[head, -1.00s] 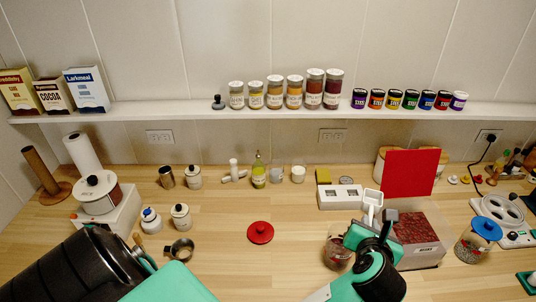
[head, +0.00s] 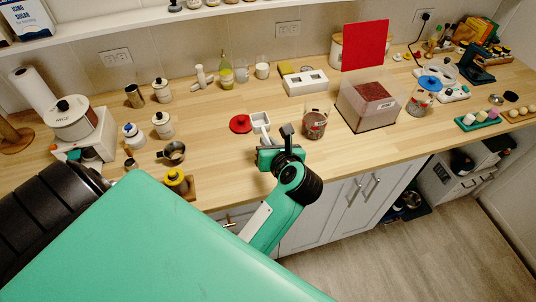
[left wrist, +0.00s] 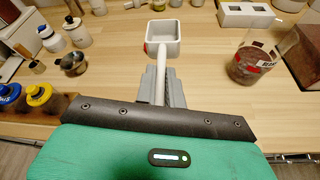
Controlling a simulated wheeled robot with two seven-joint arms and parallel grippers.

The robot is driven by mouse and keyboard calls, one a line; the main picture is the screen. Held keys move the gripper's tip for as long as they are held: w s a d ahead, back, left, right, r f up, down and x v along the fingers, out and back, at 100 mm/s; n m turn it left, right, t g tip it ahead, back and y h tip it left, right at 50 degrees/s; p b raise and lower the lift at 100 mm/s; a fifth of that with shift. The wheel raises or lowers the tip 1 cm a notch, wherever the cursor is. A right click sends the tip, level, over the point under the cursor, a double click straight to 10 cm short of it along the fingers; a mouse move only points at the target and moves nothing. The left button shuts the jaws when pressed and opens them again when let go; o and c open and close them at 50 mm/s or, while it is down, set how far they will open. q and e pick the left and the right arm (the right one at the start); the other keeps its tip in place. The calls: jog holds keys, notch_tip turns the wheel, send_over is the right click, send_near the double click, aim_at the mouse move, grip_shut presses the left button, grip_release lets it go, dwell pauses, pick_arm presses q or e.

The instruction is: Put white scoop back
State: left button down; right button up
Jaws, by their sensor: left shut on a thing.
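The white scoop (head: 260,121) has a square cup and a thin handle. My left gripper (head: 270,145) is shut on its handle. In the left wrist view the scoop (left wrist: 164,40) points away from the gripper (left wrist: 161,84), cup open upward. The scoop is held over the counter, between the red lid (head: 240,124) and a glass jar (head: 314,123) with dark red contents. A clear bin of red grains (head: 370,105) with a raised red panel (head: 365,45) stands right of the jar. My right gripper is not in view.
A white block with two square openings (head: 305,83) stands behind the jar. A blue-lidded jar (head: 421,97) stands right of the bin. A small pan (head: 173,153) and a yellow-topped bottle (head: 176,181) stand at left. Bare counter lies in front of the jar.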

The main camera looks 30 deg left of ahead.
pick_arm(q)
jog(key=b, duration=0.5)
send_over(269, 179)
notch_tip(269, 179, down, 8)
jog(key=shift+a+f, duration=0.1)
jog(key=shift+f, duration=0.15)
jog(key=shift+f+b, duration=0.4)
jog(key=shift+f, duration=0.1)
notch_tip(269, 179, down, 4)
jog(key=b, duration=0.2)
jog(key=shift+b, duration=0.4)
jog(key=shift+r, duration=0.1)
jog(key=shift+f, duration=0.3)
jog(key=c, duration=1.5)
grip_release()
jog(key=shift+r, duration=0.1)
jog(key=shift+r, duration=0.1)
